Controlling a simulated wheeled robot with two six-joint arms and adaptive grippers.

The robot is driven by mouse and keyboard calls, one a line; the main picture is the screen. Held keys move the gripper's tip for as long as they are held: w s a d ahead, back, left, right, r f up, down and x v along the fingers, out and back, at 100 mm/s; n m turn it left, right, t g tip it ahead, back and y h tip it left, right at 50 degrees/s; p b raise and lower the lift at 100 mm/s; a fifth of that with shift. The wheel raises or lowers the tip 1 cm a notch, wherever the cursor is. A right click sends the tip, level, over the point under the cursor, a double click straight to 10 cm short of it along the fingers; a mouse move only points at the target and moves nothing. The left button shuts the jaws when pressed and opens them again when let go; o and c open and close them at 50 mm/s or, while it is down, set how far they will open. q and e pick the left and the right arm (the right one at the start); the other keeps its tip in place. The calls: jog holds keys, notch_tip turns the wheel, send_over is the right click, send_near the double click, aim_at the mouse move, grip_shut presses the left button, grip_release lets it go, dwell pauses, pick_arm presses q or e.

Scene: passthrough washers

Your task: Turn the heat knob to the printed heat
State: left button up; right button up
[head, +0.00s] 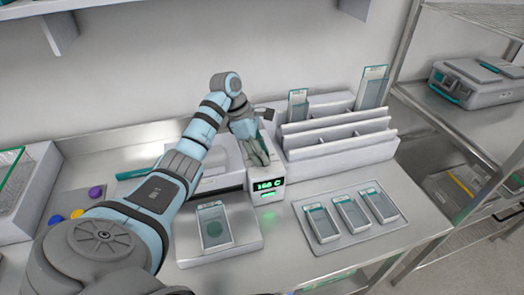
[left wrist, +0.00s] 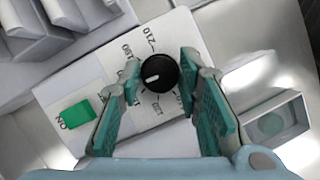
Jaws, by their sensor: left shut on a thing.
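The heat knob (left wrist: 158,73) is a round black knob with a white pointer line, on the white top of the sealer unit (head: 264,188). In the left wrist view the pointer aims left and slightly down. My left gripper (left wrist: 160,76) is shut on the knob, one teal finger on each side. In the head view the gripper (head: 255,150) reaches down onto the unit and hides the knob. The unit's green display (head: 268,185) seems to read 160 C. My right gripper is out of view.
A green ON switch (left wrist: 77,116) sits beside the dial. A pouch (head: 214,226) lies on the platform in front. A tray (head: 330,239) with three pouches is at the right. A slotted rack (head: 340,151) stands close behind, right of my gripper.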

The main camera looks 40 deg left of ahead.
pick_arm(q)
jog(key=n+y+p, duration=0.1)
jog(key=n, duration=0.2)
jog(key=n+t+p, duration=0.1)
jog(key=n, duration=0.2)
jog(key=shift+s+d+t+y, duration=0.1)
jog(key=shift+s+t+y, duration=0.1)
jog(key=shift+t+y, duration=0.15)
jog(key=n+y+p, duration=0.1)
jog(key=n, duration=0.2)
jog(key=shift+d+n, duration=0.1)
jog(key=shift+n, duration=0.2)
jog(key=shift+f+n+t+y+p, duration=0.1)
jog(key=shift+n+t+y+p, duration=0.4)
jog(key=shift+n, duration=1)
jog(key=shift+g+y, duration=0.25)
jog(key=o, duration=1.1)
jog(key=shift+s, duration=0.1)
